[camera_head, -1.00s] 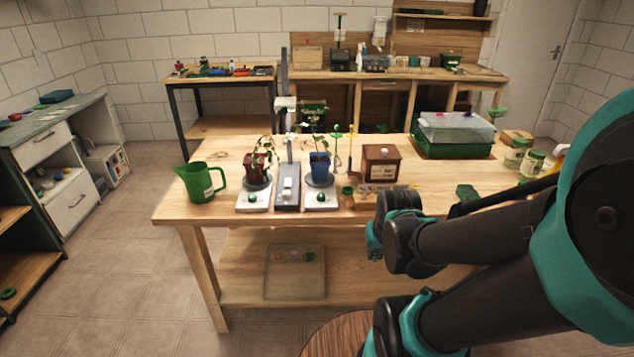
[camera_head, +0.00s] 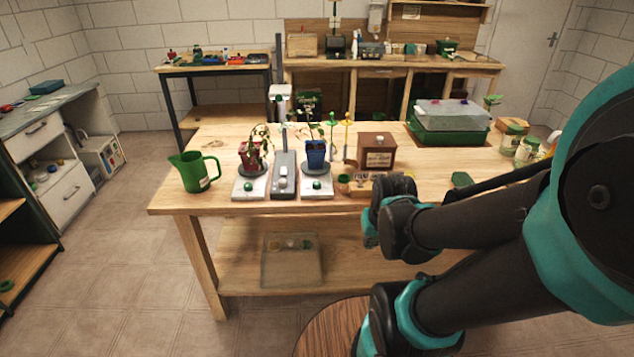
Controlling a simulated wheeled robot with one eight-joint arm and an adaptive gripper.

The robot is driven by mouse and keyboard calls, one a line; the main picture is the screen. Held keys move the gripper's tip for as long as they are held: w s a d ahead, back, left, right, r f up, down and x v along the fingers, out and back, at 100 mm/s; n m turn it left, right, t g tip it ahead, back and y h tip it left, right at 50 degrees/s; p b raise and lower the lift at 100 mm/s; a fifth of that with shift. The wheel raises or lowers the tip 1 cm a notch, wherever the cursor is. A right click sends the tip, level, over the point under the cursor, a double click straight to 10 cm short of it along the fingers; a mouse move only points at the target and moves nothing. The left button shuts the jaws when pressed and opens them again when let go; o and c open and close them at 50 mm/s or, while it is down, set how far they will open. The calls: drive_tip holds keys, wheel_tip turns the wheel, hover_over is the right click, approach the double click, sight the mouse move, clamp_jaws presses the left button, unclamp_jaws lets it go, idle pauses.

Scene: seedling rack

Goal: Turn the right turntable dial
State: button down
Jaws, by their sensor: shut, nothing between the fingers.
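The right turntable (camera_head: 327,191) has a white base near the front edge of the wooden table. Its green dial (camera_head: 317,185) is on the front part of the base, and a blue pot (camera_head: 316,153) with a seedling stands on its round plate. The left turntable (camera_head: 240,192) looks alike, with a green dial (camera_head: 249,186) and a dark red pot (camera_head: 250,155). A grey stand with a post (camera_head: 284,165) is between them. My arm's dark links reach in from the right, to the right of the right turntable and apart from it. I cannot make out my gripper.
A green jug (camera_head: 194,172) stands left of the turntables. A small jar (camera_head: 344,183) and a wooden box (camera_head: 376,152) are close on the right. A green propagator (camera_head: 450,125) and jars stand farther right. Floor left of the table is free.

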drive_tip(key=c, duration=2.3)
unclamp_jaws()
drive_tip(key=shift+o, duration=1.3)
drive_tip(key=shift+w+r, duration=0.1)
drive_tip(key=shift+w, duration=0.05)
drive_tip(key=o, duration=0.8)
drive_tip(key=w+a+r+m, duration=0.1)
drive_tip(key=w+r+m, duration=0.1)
drive_tip(key=w, duration=0.3)
drive_tip(key=w+a+r+m+g, duration=0.1)
drive_tip(key=w+a+r+m, duration=0.1)
drive_tip(key=w+r, duration=0.3)
drive_tip(key=w+a+r+m+g, duration=0.1)
drive_tip(key=w+a+r+m, duration=0.1)
drive_tip(key=w, duration=0.3)
drive_tip(key=shift+w+a+r+m, duration=0.15)
drive_tip(key=shift+r+m, duration=0.35)
drive_tip(key=shift+r, duration=0.4)
drive_tip(key=shift+o, duration=0.2)
drive_tip(key=m+g, duration=0.2)
drive_tip(key=m, duration=0.5)
approach(317, 182)
wheel_tip(317, 182, down, 9)
drive_tip(key=shift+w, duration=0.1)
drive_tip(key=shift+c, duration=0.5)
clamp_jaws()
